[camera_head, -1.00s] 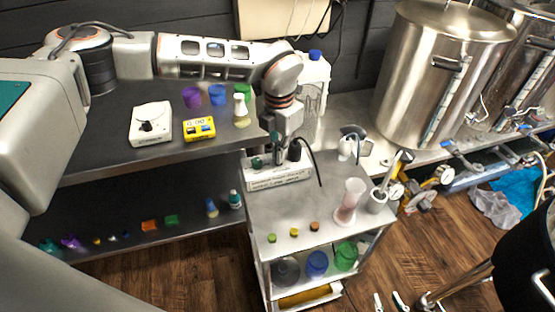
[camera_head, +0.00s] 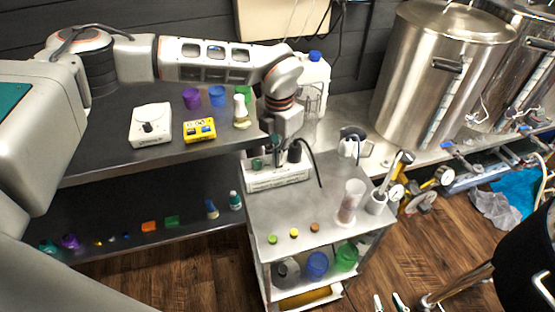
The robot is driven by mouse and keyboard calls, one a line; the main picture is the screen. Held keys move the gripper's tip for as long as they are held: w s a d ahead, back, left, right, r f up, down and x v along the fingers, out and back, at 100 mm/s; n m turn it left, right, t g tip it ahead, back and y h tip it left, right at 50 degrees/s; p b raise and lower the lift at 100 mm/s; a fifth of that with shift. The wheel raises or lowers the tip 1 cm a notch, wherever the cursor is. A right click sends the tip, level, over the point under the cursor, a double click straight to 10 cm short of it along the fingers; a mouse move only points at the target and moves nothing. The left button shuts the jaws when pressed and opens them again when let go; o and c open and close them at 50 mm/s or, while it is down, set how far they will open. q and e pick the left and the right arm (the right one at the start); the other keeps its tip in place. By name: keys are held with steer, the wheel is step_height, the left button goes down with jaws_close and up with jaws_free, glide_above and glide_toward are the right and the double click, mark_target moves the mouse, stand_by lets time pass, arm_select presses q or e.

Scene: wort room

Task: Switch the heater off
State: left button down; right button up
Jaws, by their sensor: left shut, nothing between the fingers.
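A white switch box or power strip (camera_head: 285,180) with a printed front and dark plugs on top stands at the back of the metal cart. My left gripper (camera_head: 277,148) points down at its back edge; its fingers are dark, small and partly hidden by the wrist, and it is shut and empty. I cannot tell whether it touches the box. A white unit with a black knob (camera_head: 151,125) sits on the shelf at left. I cannot tell which device is the heater. My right gripper (camera_head: 389,303) shows only its fingertips at the bottom edge, apart and empty.
The cart top (camera_head: 318,195) holds a measuring cylinder (camera_head: 350,201), a white holder (camera_head: 376,201) and small coloured caps. A yellow meter (camera_head: 200,130) and a flask (camera_head: 241,112) stand on the shelf. Steel kettles (camera_head: 430,75) stand at the back right.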

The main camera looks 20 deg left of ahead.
arm_select(q)
steer(key=shift+r+p, duration=1.05)
steer(key=shift+r, duration=0.7)
steer(key=shift+r+p, duration=0.9)
steer(key=shift+r, duration=0.6)
